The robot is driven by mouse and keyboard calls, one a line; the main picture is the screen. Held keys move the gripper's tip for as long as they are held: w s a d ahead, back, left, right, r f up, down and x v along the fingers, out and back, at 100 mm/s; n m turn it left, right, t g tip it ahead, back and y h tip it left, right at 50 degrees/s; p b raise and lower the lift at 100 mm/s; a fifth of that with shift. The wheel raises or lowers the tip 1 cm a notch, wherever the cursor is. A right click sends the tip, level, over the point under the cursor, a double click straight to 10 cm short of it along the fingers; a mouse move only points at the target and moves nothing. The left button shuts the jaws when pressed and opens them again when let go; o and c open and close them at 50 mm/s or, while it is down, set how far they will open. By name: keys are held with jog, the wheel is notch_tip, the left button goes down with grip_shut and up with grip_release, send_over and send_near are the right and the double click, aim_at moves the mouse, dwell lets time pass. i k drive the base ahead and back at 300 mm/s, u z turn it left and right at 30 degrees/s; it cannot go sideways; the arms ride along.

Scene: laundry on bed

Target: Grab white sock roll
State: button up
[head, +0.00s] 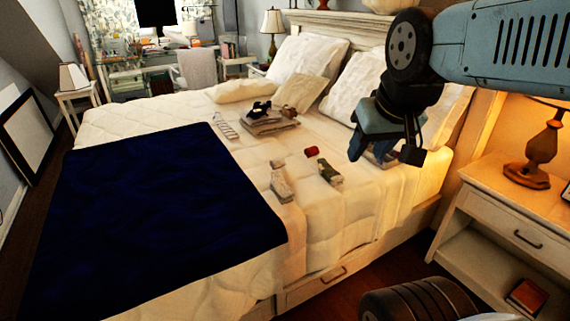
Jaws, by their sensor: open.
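A whitish rolled item (281,185), which looks like the white sock roll, lies on the bed right of the dark blue blanket. A smaller pale piece (277,164) lies at its far end; I cannot tell whether it is a separate thing. My gripper (385,155) is open and hangs at the upper right, to the right of the roll and apart from it. Nothing shows held between its fingers.
A dark green patterned roll (329,172) and a small red item (312,151) lie nearby on the bed (345,205). Folded clothes (268,124) lie farther back, before several pillows (356,85). A nightstand (500,205) with a lamp (540,155) stands right.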

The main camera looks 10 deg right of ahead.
aim_at(279, 162)
jog(key=u, duration=0.1)
jog(key=i, duration=0.6)
jog(key=u, duration=1.15)
jog(key=i, duration=0.2)
jog(key=u, duration=0.3)
jog(key=k, duration=0.1)
jog(key=z, duration=2.5)
jog(key=k, duration=0.45)
jog(key=z, duration=0.1)
jog(key=i, duration=0.35)
jog(key=u, duration=0.1)
